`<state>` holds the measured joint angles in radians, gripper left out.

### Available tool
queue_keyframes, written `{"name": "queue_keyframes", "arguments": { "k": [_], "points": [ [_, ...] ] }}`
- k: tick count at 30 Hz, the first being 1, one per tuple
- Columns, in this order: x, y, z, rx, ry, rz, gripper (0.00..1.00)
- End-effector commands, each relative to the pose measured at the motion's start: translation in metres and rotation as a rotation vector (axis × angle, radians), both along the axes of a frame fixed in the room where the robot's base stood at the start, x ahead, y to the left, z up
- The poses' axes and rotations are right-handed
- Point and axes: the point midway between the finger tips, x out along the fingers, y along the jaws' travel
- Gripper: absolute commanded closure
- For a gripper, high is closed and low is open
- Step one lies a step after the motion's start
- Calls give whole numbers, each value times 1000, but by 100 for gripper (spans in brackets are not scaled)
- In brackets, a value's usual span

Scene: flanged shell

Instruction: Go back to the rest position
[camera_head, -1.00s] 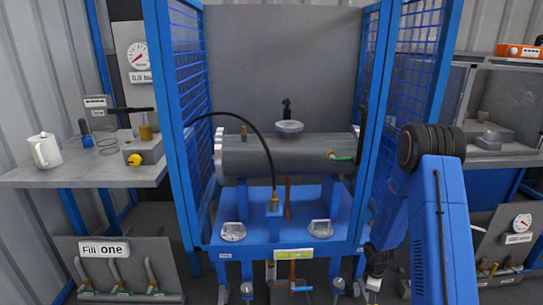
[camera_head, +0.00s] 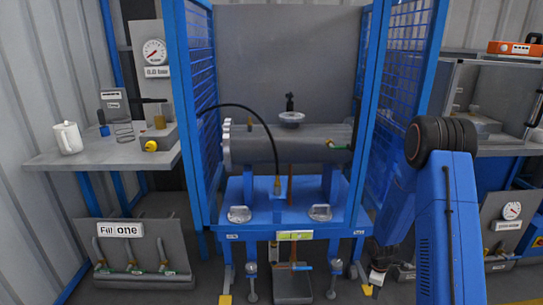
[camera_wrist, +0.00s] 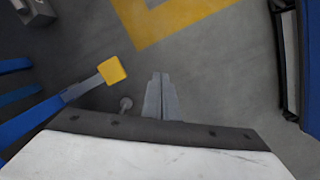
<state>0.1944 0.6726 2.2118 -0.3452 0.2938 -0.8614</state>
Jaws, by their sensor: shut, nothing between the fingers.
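My gripper (camera_wrist: 161,80) shows in the wrist view with its two grey fingers together and nothing between them. It points down over bare grey floor. In the head view my blue arm is folded at the right, and the gripper (camera_head: 377,278) hangs low beside the right front leg of the blue stand; its fingertips are hard to make out there. The grey flanged shell (camera_head: 290,146) lies level on the blue stand (camera_head: 258,215), apart from my gripper.
A side table (camera_head: 90,158) with a white mug (camera_head: 68,138) is at left, above a "Fill one" panel (camera_head: 122,230). A yellow-tipped blue foot (camera_wrist: 112,71) is near my gripper.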

Motion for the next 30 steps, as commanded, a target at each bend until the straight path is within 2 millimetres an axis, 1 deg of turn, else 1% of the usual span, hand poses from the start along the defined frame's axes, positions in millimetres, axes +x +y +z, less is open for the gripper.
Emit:
{"name": "queue_keyframes", "arguments": {
  "k": [8,11,14,19,25,30],
  "points": [
    [1,4,37,-11,-28,-49,100],
    [2,7,56,-16,-44,-75,100],
    [0,10,80,-21,-63,-109,100],
    [-7,18,133,-29,-106,-187,100],
    [-23,29,192,-29,-155,-278,100],
    [-42,40,237,-22,-195,-358,100]
  ]
}}
